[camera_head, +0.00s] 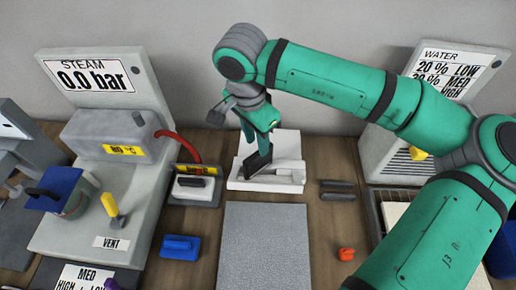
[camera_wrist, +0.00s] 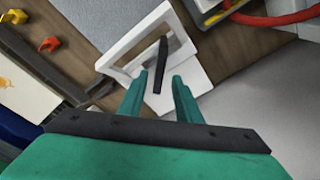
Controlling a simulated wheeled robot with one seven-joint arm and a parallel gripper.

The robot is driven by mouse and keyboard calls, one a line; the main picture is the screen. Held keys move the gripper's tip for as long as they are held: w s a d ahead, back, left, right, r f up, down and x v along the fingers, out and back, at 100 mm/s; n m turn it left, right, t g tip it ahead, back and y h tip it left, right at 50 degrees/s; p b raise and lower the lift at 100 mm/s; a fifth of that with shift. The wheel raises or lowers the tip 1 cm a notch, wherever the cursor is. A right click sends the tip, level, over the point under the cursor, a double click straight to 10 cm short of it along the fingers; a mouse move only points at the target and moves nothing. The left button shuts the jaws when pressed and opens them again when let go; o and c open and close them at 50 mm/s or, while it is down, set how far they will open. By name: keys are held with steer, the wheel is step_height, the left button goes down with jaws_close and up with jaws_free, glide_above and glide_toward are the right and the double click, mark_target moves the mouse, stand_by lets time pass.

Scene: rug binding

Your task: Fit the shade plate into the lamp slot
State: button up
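A white lamp stand (camera_head: 287,178), with an upright back and a low base, stands on the bench behind the grey mat. In the wrist view its white frame (camera_wrist: 123,49) surrounds an opening. The dark, thin shade plate (camera_head: 257,160) is at the stand, tilted in the head view. In the wrist view the plate (camera_wrist: 161,66) crosses the edge of the stand. I cannot tell how deep it sits in the slot. My gripper (camera_head: 262,124) is right above it. In the wrist view my fingers (camera_wrist: 160,76) are apart, with the plate's near end between them and gaps either side.
A grey mat (camera_head: 264,245) lies in front. A dark two-bar holder (camera_head: 338,190) is right of the stand. A white box with a dark handle (camera_head: 194,190) and a red hose (camera_head: 180,146) are left. Blue (camera_head: 180,247) and orange (camera_head: 346,254) pieces lie nearby.

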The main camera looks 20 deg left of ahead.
step_height(320, 180, up, 7)
steer(key=shift+s+a, duration=0.2)
steer(key=shift+s, duration=0.2)
steer(key=shift+f, duration=0.1)
stand_by(0.3)
